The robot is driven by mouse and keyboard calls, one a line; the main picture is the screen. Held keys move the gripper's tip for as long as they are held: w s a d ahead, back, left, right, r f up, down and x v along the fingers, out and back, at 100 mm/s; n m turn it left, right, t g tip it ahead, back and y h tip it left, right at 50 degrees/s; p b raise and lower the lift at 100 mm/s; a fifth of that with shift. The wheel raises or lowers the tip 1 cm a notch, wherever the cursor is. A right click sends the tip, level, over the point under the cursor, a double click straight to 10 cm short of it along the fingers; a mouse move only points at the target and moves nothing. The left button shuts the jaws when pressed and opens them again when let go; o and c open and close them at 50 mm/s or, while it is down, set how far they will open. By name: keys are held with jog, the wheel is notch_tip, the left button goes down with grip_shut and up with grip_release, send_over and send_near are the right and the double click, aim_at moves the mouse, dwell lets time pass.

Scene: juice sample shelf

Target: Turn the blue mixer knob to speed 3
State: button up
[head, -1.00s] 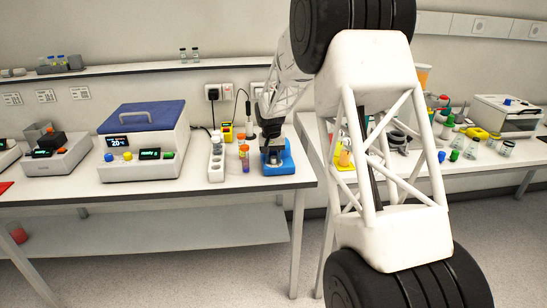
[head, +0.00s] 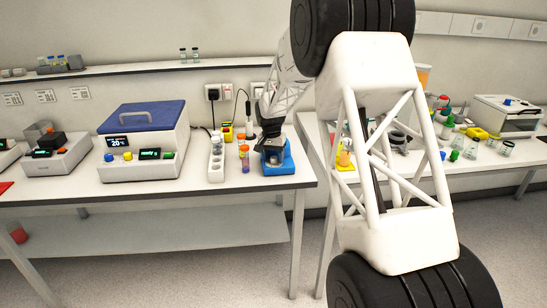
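The blue mixer (head: 283,167) stands near the right end of the left bench. It is a small blue block with a dark part on top. My gripper (head: 271,146) is a dark shape right over the mixer, coming down from the white arm. It hides much of the mixer's top. The knob and its speed marks cannot be made out. I cannot tell whether the gripper touches the mixer, or whether its fingers are open or shut.
A white rack (head: 216,160) and a tube with an orange cap (head: 244,157) stand close left of the mixer. A large box with a blue lid (head: 143,116) is farther left. The right bench holds several flasks. The bench front before the mixer is clear.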

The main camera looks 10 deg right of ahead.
aim_at(272, 157)
dwell(0.3)
jog(key=shift+w+a+r, duration=0.1)
jog(key=shift+a+r, duration=0.05)
jog(key=shift+r, duration=1.8)
jog(key=shift+a+r, duration=0.1)
jog(key=shift+r, duration=1.8)
jog(key=n, duration=0.7)
jog(key=shift+s+t, duration=0.25)
jog(key=shift+t, duration=0.05)
jog(key=shift+f, duration=0.2)
jog(key=shift+d+f, duration=0.15)
jog(key=shift+f, duration=1.75)
jog(key=shift+d+f, duration=0.1)
jog(key=shift+f, duration=1.8)
